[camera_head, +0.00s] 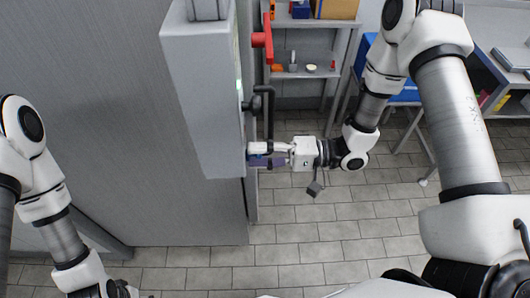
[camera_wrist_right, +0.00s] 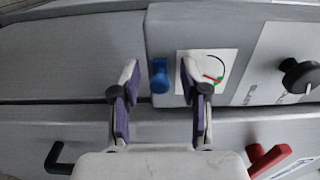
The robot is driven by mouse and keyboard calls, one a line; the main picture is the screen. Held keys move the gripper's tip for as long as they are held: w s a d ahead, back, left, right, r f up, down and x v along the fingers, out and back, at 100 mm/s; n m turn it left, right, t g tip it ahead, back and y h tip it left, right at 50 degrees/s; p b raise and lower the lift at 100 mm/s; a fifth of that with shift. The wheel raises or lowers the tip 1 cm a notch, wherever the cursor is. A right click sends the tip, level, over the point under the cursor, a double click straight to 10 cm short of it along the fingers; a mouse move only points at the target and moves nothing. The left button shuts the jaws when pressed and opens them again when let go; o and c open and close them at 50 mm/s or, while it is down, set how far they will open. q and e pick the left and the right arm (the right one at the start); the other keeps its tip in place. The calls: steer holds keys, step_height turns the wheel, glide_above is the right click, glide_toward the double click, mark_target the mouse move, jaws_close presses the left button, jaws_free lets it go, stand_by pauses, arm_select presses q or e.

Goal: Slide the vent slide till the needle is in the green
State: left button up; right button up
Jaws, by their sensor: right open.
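My right gripper (camera_head: 258,155) is at the front face of a grey wall box (camera_head: 205,95). In the right wrist view its two purple-padded fingers (camera_wrist_right: 159,82) are apart, one on each side of a blue knob (camera_wrist_right: 159,75), which I take for the vent slide's handle. I cannot tell whether they touch it. Just right of the knob is a white gauge (camera_wrist_right: 207,66) with a dark arc, a red needle and a small green part, partly covered by a finger. Whether the needle is in the green is unclear. My left arm is at lower left; its gripper is out of view.
A black round knob (camera_wrist_right: 300,75) is on the box face. A red lever (camera_head: 263,40) and a black handle (camera_wrist_right: 58,158) stick out nearby. Shelves (camera_head: 310,25) with small items stand behind. The tiled floor (camera_head: 300,235) is clear.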

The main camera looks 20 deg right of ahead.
steer(key=v, duration=1.2)
